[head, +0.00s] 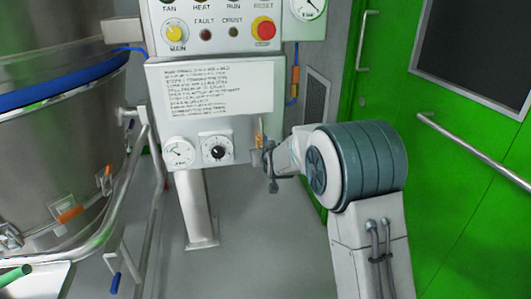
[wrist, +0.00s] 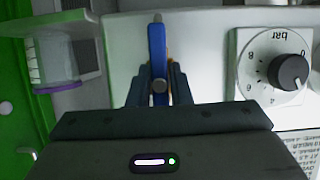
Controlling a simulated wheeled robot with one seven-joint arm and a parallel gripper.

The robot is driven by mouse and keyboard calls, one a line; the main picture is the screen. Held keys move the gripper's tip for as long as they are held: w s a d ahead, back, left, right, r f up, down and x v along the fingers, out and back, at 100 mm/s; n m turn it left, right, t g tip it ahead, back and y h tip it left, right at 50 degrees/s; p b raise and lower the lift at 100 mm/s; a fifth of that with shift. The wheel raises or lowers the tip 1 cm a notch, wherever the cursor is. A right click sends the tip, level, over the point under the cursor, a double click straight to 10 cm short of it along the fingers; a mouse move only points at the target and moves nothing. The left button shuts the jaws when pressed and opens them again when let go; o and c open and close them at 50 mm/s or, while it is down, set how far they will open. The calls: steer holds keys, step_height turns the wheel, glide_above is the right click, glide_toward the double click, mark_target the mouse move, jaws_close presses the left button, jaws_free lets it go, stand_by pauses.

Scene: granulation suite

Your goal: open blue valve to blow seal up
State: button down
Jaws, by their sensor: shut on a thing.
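The blue valve handle (wrist: 157,45) shows in the wrist view as a narrow blue lever against the pale panel, lined up with the length of my fingers. My gripper (wrist: 160,80) is shut on it, with one dark finger on each side of the lever. In the head view my gripper (head: 268,165) is at the lower right edge of the panel, right of the black-knobbed dial; the blue lever cannot be made out there. The blue seal (head: 75,82) is a band around the large steel vessel at the left.
The control panel (head: 205,128) carries a round gauge (head: 179,153) and a black-knobbed dial (head: 217,150), which is close beside my gripper in the wrist view (wrist: 288,72). A red stop button (head: 264,29) is above. Green doors (head: 440,170) stand at the right. Grey floor is clear below.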

steer(key=c, duration=1.3)
jaws_free()
steer(key=p+v, duration=0.2)
steer(key=v, duration=1.1)
steer(key=shift+s+r, duration=0.2)
steer(key=shift+s, duration=0.2)
steer(key=s+d+r+m+g+h+p, duration=0.1)
steer(key=s+d+r+g+p, duration=0.2)
steer(key=s+d+r+p, duration=0.3)
steer(key=s+d+r+m+g+h+p, duration=0.1)
steer(key=s+d+r+g+p, duration=0.2)
steer(key=s+r+p, duration=0.7)
steer(key=s+d+r+m+g+h+p, duration=0.1)
steer(key=s+d+r+g+p, duration=0.3)
steer(key=s+d+r+p, duration=0.4)
steer(key=shift+s+d+r+m+h+p, duration=0.15)
steer(key=shift+s+p, duration=0.6)
steer(key=shift+s, duration=1.05)
steer(key=shift+s+d+f+m+h+p, duration=0.2)
steer(key=shift+s+p, duration=0.5)
steer(key=shift+s, duration=1.1)
